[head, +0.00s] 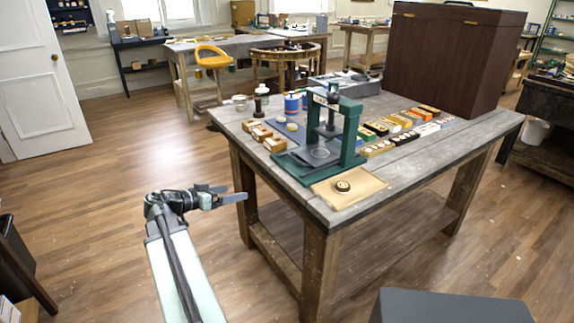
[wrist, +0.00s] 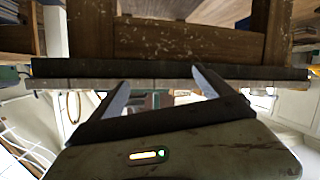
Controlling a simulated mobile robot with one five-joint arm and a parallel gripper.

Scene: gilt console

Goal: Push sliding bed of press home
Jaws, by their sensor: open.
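The green press (head: 351,135) stands upright on the wooden table (head: 428,153). Its bed, a flat plate with a round grey disc (head: 320,154), sits low at the front of the frame and appears to stick out toward the near left side. How far it is out is hard to tell. My gripper (head: 237,192) is open and empty, left of the table's near left edge, apart from the press. In the wrist view my open fingers (wrist: 159,77) face the table edge (wrist: 220,72); green parts, probably the press, show small between them.
A tan sheet with a round piece (head: 343,187) lies in front. A large brown cabinet (head: 450,60) stands behind.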

